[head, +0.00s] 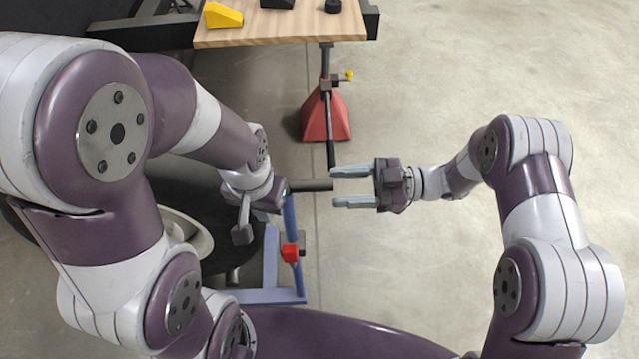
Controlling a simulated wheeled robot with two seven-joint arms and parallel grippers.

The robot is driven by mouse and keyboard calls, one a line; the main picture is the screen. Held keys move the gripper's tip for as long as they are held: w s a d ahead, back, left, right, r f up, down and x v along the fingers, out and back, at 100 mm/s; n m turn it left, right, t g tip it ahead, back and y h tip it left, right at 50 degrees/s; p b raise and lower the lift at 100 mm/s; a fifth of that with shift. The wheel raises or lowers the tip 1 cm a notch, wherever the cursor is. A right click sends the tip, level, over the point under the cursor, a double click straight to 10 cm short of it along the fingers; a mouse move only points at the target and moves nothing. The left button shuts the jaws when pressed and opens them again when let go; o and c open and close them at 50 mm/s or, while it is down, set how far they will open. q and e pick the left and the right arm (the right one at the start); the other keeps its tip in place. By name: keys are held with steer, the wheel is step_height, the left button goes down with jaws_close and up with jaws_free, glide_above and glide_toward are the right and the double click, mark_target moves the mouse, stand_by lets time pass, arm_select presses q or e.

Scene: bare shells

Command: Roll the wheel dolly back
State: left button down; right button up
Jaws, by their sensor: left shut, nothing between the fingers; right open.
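The wheel dolly is a blue frame (285,296) with an upright blue post, low in the middle of the head view. A red part (290,253) sits on the post, and a black handle bar (312,185) points right from its top. A large black tyre with a pale rim (190,236) stands at the dolly's left, mostly hidden by my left arm. My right gripper (335,187) is open, its fingertips level with the handle's free end; I cannot tell whether they touch. My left gripper (242,236) is shut and empty, left of the post.
A wooden-topped bench (285,28) at the top holds a yellow wedge (223,15) and dark items. A red stand (326,118) with a black rod is below it. Concrete floor (430,80) is clear to the right.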

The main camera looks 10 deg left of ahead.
steer(key=v, duration=0.6)
steer(key=shift+d, duration=0.25)
